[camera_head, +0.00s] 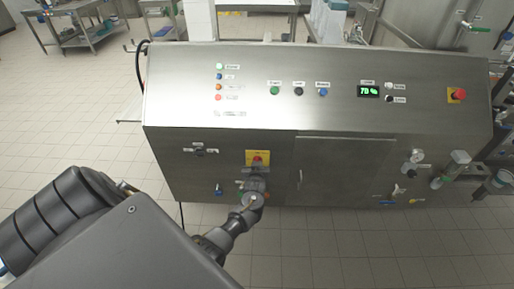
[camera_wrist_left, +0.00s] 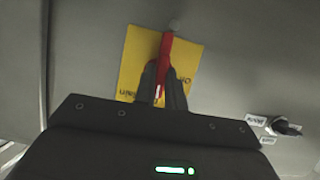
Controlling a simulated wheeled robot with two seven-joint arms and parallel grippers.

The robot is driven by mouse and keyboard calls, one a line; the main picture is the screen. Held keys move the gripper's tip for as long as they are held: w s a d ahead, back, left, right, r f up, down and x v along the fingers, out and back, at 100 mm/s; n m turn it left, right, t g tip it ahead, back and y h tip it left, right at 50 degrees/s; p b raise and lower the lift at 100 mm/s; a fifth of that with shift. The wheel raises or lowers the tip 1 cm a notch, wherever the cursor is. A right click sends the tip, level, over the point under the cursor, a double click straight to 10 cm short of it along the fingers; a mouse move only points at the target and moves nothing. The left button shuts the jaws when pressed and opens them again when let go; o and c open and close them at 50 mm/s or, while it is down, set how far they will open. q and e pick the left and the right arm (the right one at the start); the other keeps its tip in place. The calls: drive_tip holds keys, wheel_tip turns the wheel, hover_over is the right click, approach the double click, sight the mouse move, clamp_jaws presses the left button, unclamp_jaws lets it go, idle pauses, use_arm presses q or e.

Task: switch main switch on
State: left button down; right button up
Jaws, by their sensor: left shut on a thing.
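The main switch is a red handle on a yellow plate (camera_head: 257,154) on the front of the steel machine, left of centre. In the left wrist view the red handle (camera_wrist_left: 166,45) stands nearly upright, tilted slightly, in front of the yellow plate (camera_wrist_left: 138,50). My left gripper (camera_head: 257,170) reaches up to the switch from below. Its two dark fingers (camera_wrist_left: 162,72) are shut on the red handle and hide its lower part and some of the plate's lettering. My right gripper is in neither view.
A black selector knob (camera_head: 199,152) is left of the switch; a black knob also shows in the left wrist view (camera_wrist_left: 286,127). A sloped panel above carries buttons, lamps and a green display (camera_head: 369,91). A red emergency button (camera_head: 458,95) is at far right.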

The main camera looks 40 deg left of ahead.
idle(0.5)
use_arm(q)
drive_tip(key=c, duration=1.5)
unclamp_jaws()
drive_tip(key=shift+o, duration=0.2)
drive_tip(key=b+v, duration=0.1)
drive_tip(key=v, duration=0.9)
drive_tip(key=shift+s+d+r, duration=0.2)
drive_tip(key=shift+d, duration=0.1)
